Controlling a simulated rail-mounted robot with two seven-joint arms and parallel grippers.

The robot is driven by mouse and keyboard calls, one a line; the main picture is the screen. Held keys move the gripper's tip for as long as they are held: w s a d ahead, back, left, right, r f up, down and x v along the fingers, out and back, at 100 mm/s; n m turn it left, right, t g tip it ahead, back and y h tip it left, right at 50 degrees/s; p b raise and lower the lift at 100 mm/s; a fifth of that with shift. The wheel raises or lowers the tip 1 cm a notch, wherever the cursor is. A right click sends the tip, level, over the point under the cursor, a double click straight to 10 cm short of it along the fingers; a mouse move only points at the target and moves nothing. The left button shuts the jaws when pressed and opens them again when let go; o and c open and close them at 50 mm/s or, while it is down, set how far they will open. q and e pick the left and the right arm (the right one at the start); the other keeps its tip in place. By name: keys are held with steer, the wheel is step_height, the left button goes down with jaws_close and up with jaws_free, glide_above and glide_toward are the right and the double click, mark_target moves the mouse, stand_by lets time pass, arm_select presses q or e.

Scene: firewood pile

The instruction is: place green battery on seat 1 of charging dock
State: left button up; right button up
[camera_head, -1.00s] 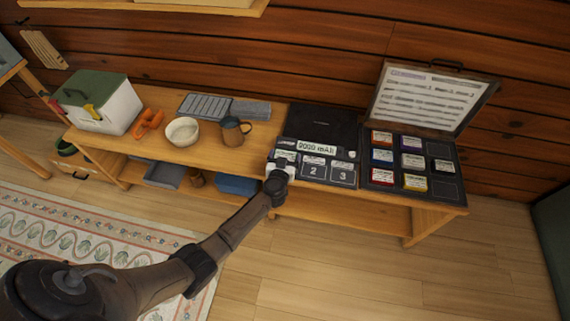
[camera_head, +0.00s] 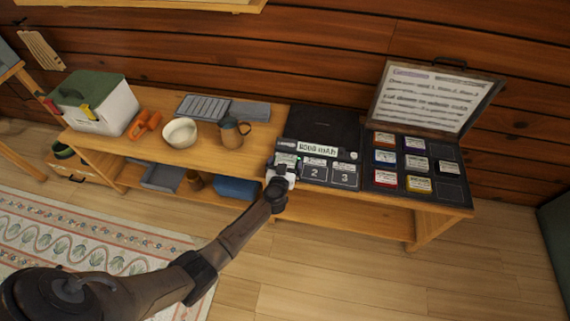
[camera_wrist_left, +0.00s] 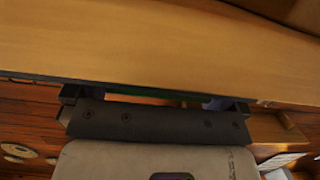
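The charging dock (camera_head: 323,147) is a black unit at the right half of the bench, with a "2000 mAh" display and seats 2 and 3 showing empty. My left gripper (camera_head: 284,163) is at seat 1, the dock's front left corner, and covers most of it. A thin green strip, seemingly the green battery (camera_wrist_left: 145,98), shows between the fingers in the left wrist view, mostly hidden behind the gripper body. The fingers stand apart, but whether they press on it is unclear. A small green patch also shows by the gripper in the head view. My right gripper is out of view.
An open case (camera_head: 414,187) with several coloured batteries lies right of the dock, its lid (camera_head: 433,98) raised. A brown mug (camera_head: 232,134), a bowl (camera_head: 180,132), a keyboard-like grey panel (camera_head: 203,106) and a green-lidded box (camera_head: 98,107) stand to the left.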

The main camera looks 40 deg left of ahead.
arm_select(q)
steer(key=shift+r, duration=0.25)
steer(key=s+d+r+m+h+p, duration=0.25)
steer(key=s+d+m+h, duration=0.2)
steer(key=s+d, duration=0.25)
steer(key=s+d+r+m+g+h+p, duration=0.1)
steer(key=s+d+r+m+h+p, duration=0.15)
steer(key=s+d+r+h, duration=0.35)
steer(key=s+d+r+m+h+p, duration=0.2)
steer(key=s+d+m+h, duration=0.2)
steer(key=s+d, duration=0.4)
steer(key=s+a+n+g+y, duration=0.1)
steer(key=s+a+g+y, duration=0.1)
steer(key=s, duration=0.6)
steer(key=s+a+r+n+g+y, duration=0.1)
steer(key=s+a+n+g+y, duration=0.1)
steer(key=s+g+y, duration=0.3)
steer(key=s+a+g, duration=0.1)
steer(key=s+g, duration=0.1)
steer(key=s, duration=0.2)
steer(key=shift+s+a+r, duration=0.15)
steer(key=shift+s+r, duration=0.15)
